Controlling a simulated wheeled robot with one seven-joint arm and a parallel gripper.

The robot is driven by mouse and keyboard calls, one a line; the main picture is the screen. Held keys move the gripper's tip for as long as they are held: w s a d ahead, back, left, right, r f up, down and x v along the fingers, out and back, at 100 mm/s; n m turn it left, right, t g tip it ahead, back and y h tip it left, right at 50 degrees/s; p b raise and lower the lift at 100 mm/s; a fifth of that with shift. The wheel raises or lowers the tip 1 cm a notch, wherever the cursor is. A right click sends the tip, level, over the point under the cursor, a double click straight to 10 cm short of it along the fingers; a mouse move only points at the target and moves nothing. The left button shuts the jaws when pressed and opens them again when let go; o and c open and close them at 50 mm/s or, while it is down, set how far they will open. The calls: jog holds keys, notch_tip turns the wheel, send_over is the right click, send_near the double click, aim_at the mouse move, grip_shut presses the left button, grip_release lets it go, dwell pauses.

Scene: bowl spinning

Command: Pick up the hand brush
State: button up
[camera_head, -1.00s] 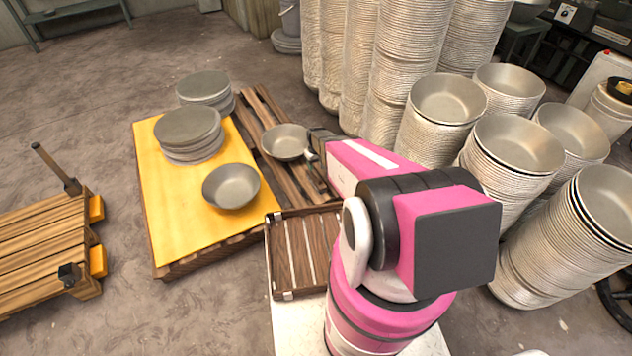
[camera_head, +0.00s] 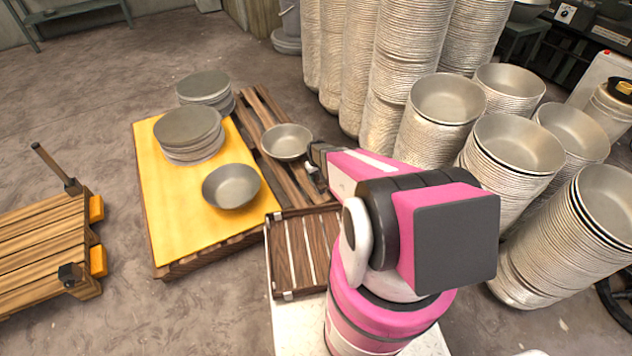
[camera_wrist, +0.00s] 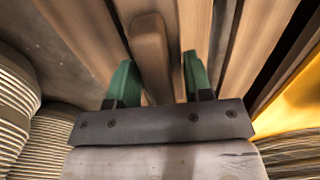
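In the wrist view, a brown wooden piece with a rounded end, which looks like the hand brush (camera_wrist: 150,52), lies over the pallet slats. My gripper (camera_wrist: 157,70) has its two green fingers spread on either side of the piece, with a visible gap on the right. I cannot tell whether the left finger touches it. In the head view, my gripper (camera_head: 316,163) is low over the wooden pallet, just right of a metal bowl (camera_head: 287,140). My arm hides much of that spot, and the brush is not clear there.
A yellow-topped platform (camera_head: 165,190) to the left carries stacked discs (camera_head: 188,128) and another bowl (camera_head: 231,187). A slatted crate (camera_head: 290,250) stands in front. Tall bowl stacks (camera_head: 440,125) crowd the right side.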

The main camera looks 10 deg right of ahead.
jog(key=c, duration=0.3)
jog(key=shift+r, duration=0.15)
jog(key=shift+r, duration=0.7)
notch_tip(320, 180, up, 3)
jog(key=shift+f, duration=0.1)
jog(key=s+a+r, duration=0.6)
jog(key=a, duration=0.4)
jog(key=shift+r, duration=0.3)
